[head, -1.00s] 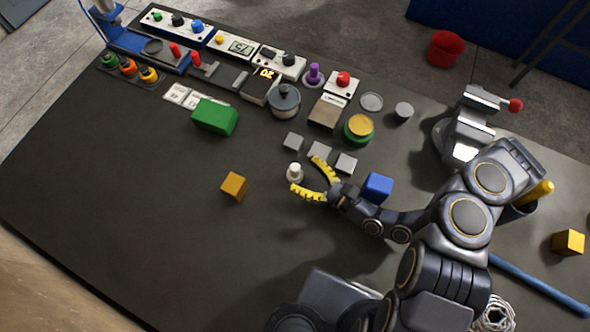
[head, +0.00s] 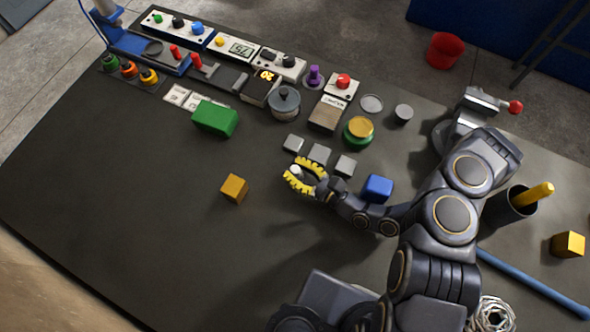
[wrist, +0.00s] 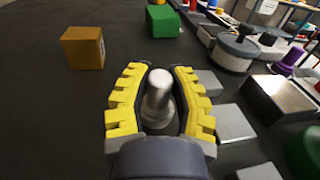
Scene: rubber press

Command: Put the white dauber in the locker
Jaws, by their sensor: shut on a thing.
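The white dauber, a small pale knobbed piece, stands upright between the yellow fingers of my gripper (head: 293,170). In the wrist view the dauber (wrist: 158,95) sits midway between the two toothed fingers, which are closed around it. The fingers hide its lower sides, and I cannot tell whether it is clear of the table. I cannot pick out a thing that is surely the locker.
Several grey square pads (head: 319,152) lie just beyond my gripper. A blue cube (head: 377,187) is close to the arm at right. An orange cube (head: 234,187) and a green block (head: 215,118) stand to the left. The front left table is clear.

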